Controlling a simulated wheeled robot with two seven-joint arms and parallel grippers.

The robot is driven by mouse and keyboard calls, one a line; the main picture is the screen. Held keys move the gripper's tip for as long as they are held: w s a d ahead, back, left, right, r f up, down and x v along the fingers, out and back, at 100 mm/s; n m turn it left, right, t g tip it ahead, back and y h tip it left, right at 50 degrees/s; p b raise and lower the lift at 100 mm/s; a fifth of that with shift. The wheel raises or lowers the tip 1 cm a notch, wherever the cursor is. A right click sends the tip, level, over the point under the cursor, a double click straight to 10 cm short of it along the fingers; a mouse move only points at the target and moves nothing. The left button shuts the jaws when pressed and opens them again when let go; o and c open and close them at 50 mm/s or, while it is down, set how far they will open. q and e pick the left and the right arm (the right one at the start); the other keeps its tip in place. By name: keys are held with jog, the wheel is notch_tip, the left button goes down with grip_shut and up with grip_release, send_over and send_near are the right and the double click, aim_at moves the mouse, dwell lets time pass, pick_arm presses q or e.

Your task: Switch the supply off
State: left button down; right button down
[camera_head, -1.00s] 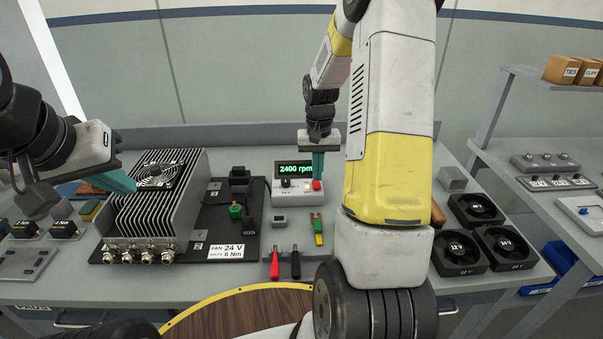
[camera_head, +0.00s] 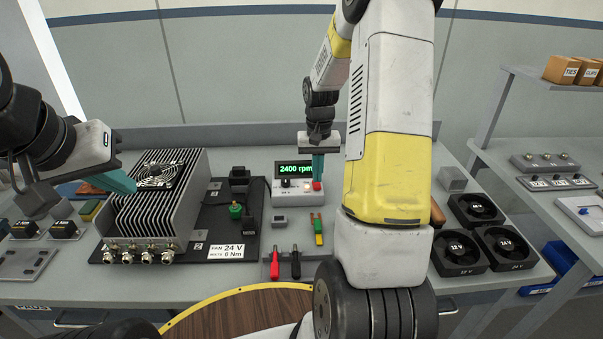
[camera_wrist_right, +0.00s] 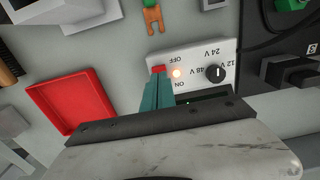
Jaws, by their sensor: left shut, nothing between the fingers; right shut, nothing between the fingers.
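My left gripper (camera_head: 130,185) is shut and empty beside the finned fan unit.
The finned fan unit (camera_head: 165,205) stands left of the supply on a black board labelled FAN 24 V. Red and black plugs (camera_head: 274,266) lie in front. Several loose fans (camera_head: 475,209) are at right. A red tray (camera_wrist_right: 75,101) shows in the wrist view.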

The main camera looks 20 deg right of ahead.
aim_at(316, 186)
jog(key=shift+f, duration=1)
jog(key=shift+r, duration=0.1)
dwell(0.3)
jog(key=shift+r, duration=3.45)
jog(key=s+a+r+n+t, duration=0.25)
jog(key=s+a+r, duration=0.45)
jog(key=s+r, duration=0.45)
jog(key=s+a+r+t+y, duration=0.2)
jog(key=s+a+r, duration=0.3)
jog(key=s, duration=0.5)
jog(key=shift+s+a+r+n+t, duration=0.15)
jog(key=shift+s+n+t, duration=0.25)
jog(key=shift+t, duration=0.45)
